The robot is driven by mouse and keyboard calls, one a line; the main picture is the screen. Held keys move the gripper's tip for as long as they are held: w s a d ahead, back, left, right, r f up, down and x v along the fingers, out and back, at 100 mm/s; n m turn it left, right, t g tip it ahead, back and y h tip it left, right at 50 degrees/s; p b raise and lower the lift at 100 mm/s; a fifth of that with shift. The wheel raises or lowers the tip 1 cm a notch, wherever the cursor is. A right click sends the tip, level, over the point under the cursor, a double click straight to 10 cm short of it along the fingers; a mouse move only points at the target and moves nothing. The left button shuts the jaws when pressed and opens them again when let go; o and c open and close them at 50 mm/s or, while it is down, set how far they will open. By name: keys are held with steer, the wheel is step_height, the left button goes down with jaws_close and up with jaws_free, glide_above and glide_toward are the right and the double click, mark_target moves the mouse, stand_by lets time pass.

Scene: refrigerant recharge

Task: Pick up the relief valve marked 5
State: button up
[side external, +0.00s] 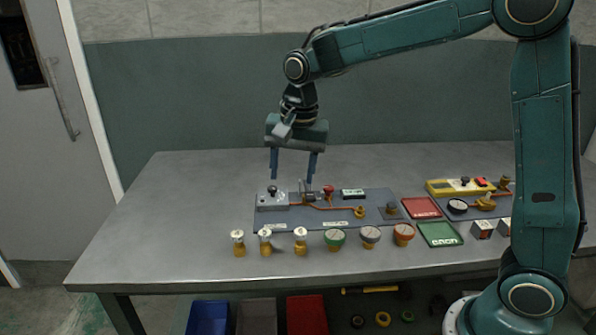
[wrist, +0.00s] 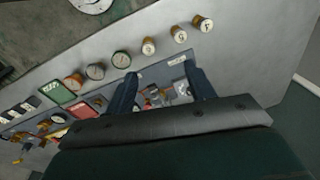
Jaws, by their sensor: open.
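Three brass relief valves with white tops stand in a row at the front left of the bench: a left one (side external: 238,243), a middle one (side external: 265,242) and a right one (side external: 300,241). In the wrist view their order is reversed, with the middle one (wrist: 179,34) between the other two (wrist: 148,46) (wrist: 202,22). Its mark may be a 5, but the marks are too small to read surely. My gripper (side external: 293,178) is open and empty, pointing down above the back of the grey board, behind the valves. Its fingers show in the wrist view (wrist: 160,75).
The grey board (side external: 300,223) carries a manifold block (side external: 272,197) and copper piping under my gripper. Several round gauges (side external: 335,239) stand right of the valves. Red (side external: 421,208) and green (side external: 440,234) trays lie farther right. The bench's left end is clear.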

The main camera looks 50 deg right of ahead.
steer(key=w+a+f+m+g, duration=0.1)
steer(key=w+a+f+m, duration=0.1)
steer(key=w+f, duration=0.5)
steer(key=shift+f+m, duration=0.65)
steer(key=shift+m, duration=0.25)
steer(key=shift+w, duration=0.1)
glide_above(265, 245)
steer(key=shift+w+d+f, duration=0.1)
steer(key=shift+d+f, duration=0.05)
steer(key=shift+f, duration=1.3)
steer(key=shift+w+d+f, duration=0.15)
steer(key=shift+f, duration=1.25)
steer(key=shift+w+d+f, duration=0.1)
steer(key=shift+d+f, duration=0.05)
steer(key=shift+f, duration=1.3)
steer(key=shift+f, duration=0.15)
steer(key=shift+a+f, duration=0.1)
steer(key=shift+f, duration=2.35)
steer(key=c, duration=1)
